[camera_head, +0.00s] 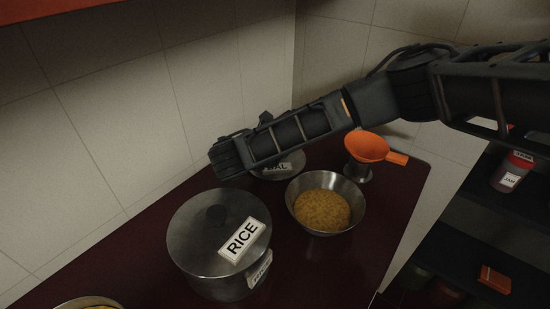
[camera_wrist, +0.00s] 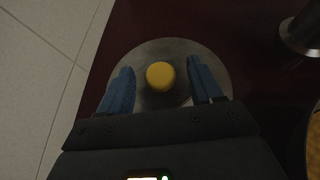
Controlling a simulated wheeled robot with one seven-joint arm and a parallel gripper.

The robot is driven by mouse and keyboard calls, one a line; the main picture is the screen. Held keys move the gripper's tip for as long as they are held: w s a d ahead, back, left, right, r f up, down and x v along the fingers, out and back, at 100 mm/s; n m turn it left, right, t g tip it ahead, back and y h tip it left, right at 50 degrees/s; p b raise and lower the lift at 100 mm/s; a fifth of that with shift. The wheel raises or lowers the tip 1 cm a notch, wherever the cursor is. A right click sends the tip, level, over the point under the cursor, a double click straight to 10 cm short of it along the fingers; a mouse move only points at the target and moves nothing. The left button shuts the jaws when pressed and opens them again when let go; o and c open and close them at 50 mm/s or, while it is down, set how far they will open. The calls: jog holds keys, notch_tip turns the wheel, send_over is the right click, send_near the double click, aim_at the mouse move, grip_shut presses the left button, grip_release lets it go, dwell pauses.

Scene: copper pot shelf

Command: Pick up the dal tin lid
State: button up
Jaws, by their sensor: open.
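The dal tin lid (camera_head: 285,168) is a round grey metal lid with a DAL label, partly hidden by my arm in the head view. In the wrist view the lid (camera_wrist: 208,58) lies under my gripper, with a round yellow knob (camera_wrist: 160,76) at its middle. My gripper (camera_wrist: 160,80) is open, with one blue finger on each side of the knob and a gap on both sides. No contact with the knob shows. In the head view the fingers are hidden behind my arm.
A large RICE tin (camera_head: 206,240) stands in front. A steel bowl of yellow lentils (camera_head: 321,209) and an orange funnel (camera_head: 367,147) stand to the right. The tiled wall (camera_head: 115,130) is close behind the dark red counter (camera_head: 310,270). A dark shelf (camera_head: 465,225) is at right.

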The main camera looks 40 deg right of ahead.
jog(key=shift+c, duration=0.3)
jog(key=c, duration=1.1)
